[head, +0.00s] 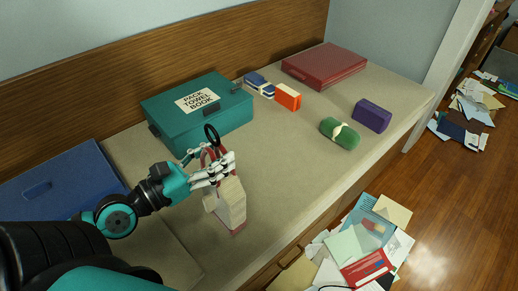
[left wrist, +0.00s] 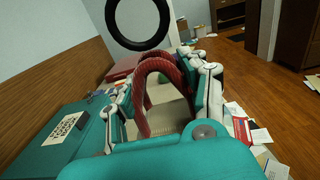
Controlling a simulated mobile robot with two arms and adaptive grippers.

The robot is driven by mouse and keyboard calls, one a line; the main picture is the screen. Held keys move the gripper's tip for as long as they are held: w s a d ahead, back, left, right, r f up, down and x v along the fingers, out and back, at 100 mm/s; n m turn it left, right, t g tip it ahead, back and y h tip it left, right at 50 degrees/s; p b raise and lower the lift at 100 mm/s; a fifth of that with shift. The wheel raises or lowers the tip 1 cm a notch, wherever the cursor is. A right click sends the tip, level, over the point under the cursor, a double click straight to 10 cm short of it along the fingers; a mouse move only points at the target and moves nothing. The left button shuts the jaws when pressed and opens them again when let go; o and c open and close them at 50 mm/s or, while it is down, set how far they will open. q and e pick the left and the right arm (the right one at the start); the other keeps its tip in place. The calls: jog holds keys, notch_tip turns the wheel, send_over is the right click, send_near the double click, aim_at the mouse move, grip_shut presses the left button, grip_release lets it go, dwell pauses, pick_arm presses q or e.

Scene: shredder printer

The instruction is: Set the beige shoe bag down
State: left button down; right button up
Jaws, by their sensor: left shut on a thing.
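The beige shoe bag (head: 232,204) is upright above the beige bench top (head: 290,170), in front of the teal case. Its lower edge is dark red. I cannot tell whether its base touches the bench. My left gripper (head: 217,170) is shut on the bag's red handles at its top. In the left wrist view, the red looped handles (left wrist: 163,68) stand between the fingers. My right gripper is in neither view.
A teal case (head: 208,125) labelled "PACK TOWEL BOOK" stands behind. A blue case (head: 60,185), red case (head: 325,65), orange box (head: 288,96), navy bundle (head: 259,86), green roll (head: 340,132) and purple case (head: 371,115) lie around. Papers (head: 365,245) litter the floor.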

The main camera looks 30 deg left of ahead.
pick_arm(q)
jog(key=shift+w+d+r, duration=0.1)
jog(key=shift+w+r, duration=0.1)
jog(key=shift+w, duration=0.3)
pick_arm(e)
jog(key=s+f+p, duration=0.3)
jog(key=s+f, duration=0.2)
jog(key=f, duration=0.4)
pick_arm(q)
jog(key=w+d+f, duration=0.1)
jog(key=w+f, duration=0.1)
jog(key=w, duration=0.4)
jog(key=w+d+f+b, duration=0.1)
jog(key=w+d+f, duration=0.1)
jog(key=w, duration=0.5)
jog(key=shift+w+d+f, duration=0.2)
jog(key=shift+d+f, duration=0.05)
jog(key=shift+f, duration=0.3)
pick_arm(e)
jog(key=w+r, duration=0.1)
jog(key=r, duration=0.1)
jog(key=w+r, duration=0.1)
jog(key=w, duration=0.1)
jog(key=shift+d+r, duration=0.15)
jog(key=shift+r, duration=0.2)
pick_arm(q)
jog(key=shift+f+b, duration=0.1)
jog(key=shift+b, duration=0.2)
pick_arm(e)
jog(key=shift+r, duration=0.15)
